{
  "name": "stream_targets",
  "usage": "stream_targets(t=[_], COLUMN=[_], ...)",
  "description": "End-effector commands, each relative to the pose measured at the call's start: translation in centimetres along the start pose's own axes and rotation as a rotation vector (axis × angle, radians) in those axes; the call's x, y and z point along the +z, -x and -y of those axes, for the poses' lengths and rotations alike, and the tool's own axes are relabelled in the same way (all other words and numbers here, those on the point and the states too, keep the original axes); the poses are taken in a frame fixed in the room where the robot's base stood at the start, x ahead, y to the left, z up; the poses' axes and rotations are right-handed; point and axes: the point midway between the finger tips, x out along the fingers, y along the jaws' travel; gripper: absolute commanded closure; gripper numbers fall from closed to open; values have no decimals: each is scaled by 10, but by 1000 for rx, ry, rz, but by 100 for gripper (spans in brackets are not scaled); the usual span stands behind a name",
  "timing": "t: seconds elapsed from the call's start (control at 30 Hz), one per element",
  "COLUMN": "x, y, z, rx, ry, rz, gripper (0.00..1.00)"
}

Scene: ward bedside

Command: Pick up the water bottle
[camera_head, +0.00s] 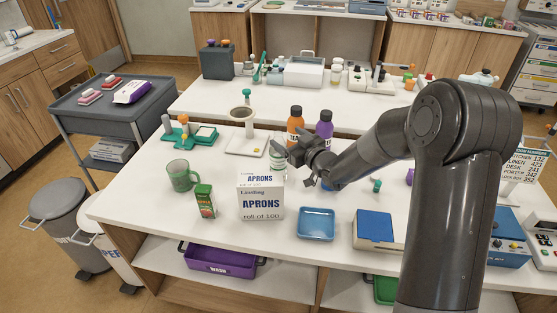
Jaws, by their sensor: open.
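A clear, pale bottle-like container (277,163) stands on the white table near the middle, partly covered by my gripper. It may be the water bottle, but its label is too small to read. My gripper (292,166) is open, just right of it and over it in the picture; I cannot tell whether they touch. An orange bottle (295,124) and a purple bottle (325,131) stand upright just behind my gripper. A small blue part shows below my gripper and is mostly hidden.
A white aprons box (261,203), a juice carton (205,204), a green mug (182,176) and a blue tray (316,228) stand toward the front. A scale-like device (246,143) is at left. The front left corner of the table is clear.

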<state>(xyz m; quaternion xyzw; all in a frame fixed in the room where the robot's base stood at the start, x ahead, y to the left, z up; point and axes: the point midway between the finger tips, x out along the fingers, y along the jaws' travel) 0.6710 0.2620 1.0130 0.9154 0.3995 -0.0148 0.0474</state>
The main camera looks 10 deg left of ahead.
Motion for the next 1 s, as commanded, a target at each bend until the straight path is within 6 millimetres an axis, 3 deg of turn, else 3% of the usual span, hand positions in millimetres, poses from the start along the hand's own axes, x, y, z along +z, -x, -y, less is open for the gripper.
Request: stream_targets(t=[0.27,0.63,0.83,1.0], x=[16,70,78,76], y=[-10,-14,-17,-42], z=[12,16,17,18], rx=[-52,-51,-51,-51], ry=[-31,-30,-28,-28], rz=[-68,-67,-69,-70], gripper=[21,21,21,21])
